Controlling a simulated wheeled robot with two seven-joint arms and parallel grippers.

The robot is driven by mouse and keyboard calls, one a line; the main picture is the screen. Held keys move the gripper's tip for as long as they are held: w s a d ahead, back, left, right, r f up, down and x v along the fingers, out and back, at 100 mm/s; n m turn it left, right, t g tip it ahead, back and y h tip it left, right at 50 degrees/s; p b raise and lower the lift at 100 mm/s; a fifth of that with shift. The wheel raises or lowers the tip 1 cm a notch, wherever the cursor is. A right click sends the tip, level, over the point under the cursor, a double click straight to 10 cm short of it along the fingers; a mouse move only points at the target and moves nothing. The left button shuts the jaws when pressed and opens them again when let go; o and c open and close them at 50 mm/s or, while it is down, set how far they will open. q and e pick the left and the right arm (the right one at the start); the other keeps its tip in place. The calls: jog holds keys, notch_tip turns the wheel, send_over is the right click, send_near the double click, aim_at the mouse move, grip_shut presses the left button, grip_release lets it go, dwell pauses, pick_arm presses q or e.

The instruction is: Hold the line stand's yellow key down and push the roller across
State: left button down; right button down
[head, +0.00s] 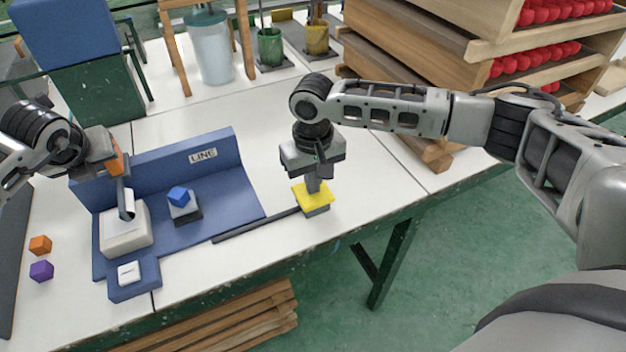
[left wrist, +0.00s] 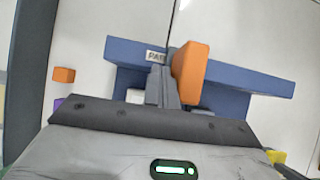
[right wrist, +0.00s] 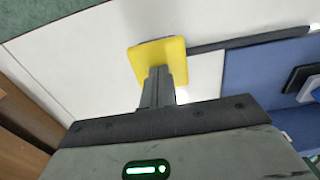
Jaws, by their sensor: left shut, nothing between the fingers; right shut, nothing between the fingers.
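The blue line stand (head: 225,195) has a back wall marked LINE. A dark bar joins it to the yellow key (head: 325,192), a square plate on a dark base; it also shows in the right wrist view (right wrist: 175,50). My right gripper (head: 313,188) is shut, pointing down with its tips at the plate and seemingly touching it. The white block (head: 113,238) at the stand's left end, apparently the roller's body, has a grey upright and an orange piece (head: 117,158) above it. My left gripper (head: 122,190) is shut beside these; the orange piece (left wrist: 190,75) hides part of its fingers.
A blue cube (head: 178,196) sits on a grey and dark block on the stand. A small white pad (head: 129,271) is at its front left. Orange (head: 40,245) and purple (head: 41,271) pieces lie at left. Wooden racks (head: 430,40) stand at back right. The table's front edge is near the key.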

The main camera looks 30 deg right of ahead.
pick_arm(q)
jog(key=shift+d, duration=8.6)
pick_arm(e)
jog(key=shift+f, duration=0.1)
pick_arm(q)
jog(key=shift+a, duration=0.1)
jog(key=shift+a, duration=0.8)
notch_tip(320, 180, up, 9)
